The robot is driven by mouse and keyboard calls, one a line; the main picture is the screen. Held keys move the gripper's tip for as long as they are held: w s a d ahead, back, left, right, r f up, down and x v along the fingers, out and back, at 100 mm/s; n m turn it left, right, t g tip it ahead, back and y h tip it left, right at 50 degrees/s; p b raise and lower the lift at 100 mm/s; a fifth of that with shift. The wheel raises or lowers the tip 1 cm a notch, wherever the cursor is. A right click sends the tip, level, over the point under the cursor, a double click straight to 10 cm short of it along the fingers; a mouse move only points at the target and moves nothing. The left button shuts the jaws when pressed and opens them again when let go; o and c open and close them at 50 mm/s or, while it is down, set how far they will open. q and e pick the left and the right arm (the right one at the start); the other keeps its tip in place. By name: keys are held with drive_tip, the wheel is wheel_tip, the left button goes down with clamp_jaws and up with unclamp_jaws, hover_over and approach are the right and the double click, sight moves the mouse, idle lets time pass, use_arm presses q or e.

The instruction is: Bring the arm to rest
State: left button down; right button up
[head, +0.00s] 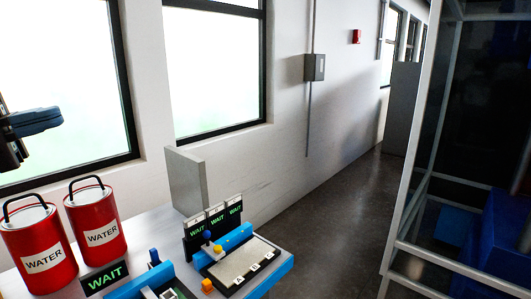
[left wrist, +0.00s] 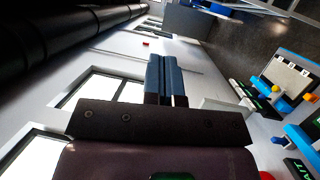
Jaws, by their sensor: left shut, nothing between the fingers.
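My left gripper (head: 58,118) is at the left edge of the head view, in front of the window and above the red water cans. Its blue fingers also show in the left wrist view (left wrist: 167,80), pressed side by side, shut and empty. It touches nothing that I can see. Most of my left arm is outside the head view. My right gripper is in neither view.
Two red cans labelled WATER (head: 43,259) (head: 102,233) stand on the white bench (head: 150,225). A green WAIT sign (head: 105,277), blue fixtures and a pale tray (head: 243,262) are beside them. A metal-framed rack (head: 405,215) stands at right. The floor (head: 345,200) between is clear.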

use_arm(q)
drive_tip(key=w+a+f+m+t+y, duration=0.1)
drive_tip(key=a+f+m+t+y, duration=0.4)
drive_tip(key=f+m+y, duration=0.7)
drive_tip(key=a+f+m+t+y, duration=0.4)
drive_tip(key=a+f+m+y, duration=0.1)
drive_tip(key=f+m+y, duration=0.7)
drive_tip(key=s+d+f+n+g+h, duration=0.1)
drive_tip(key=s+d+f+n+g, duration=0.1)
drive_tip(key=s+f+n+g, duration=0.5)
drive_tip(key=s+d+f+n+g+h, duration=0.15)
drive_tip(key=f+n, duration=0.35)
drive_tip(key=f, duration=0.6)
drive_tip(key=s+d+f+n+g+h, duration=0.45)
drive_tip(key=s+d+f+g, duration=0.3)
drive_tip(key=s, duration=0.35)
drive_tip(key=w+f+t+b, duration=0.3)
drive_tip(key=f+t+b, duration=0.1)
drive_tip(key=f, duration=0.6)
drive_tip(key=w+f+t+b, duration=0.3)
drive_tip(key=w+f+b, duration=0.1)
drive_tip(key=f, duration=0.6)
drive_tip(key=shift+w+d+t+h+b, duration=0.15)
drive_tip(key=shift+d+t+h+b, duration=0.15)
drive_tip(key=shift+d+t+b, duration=0.1)
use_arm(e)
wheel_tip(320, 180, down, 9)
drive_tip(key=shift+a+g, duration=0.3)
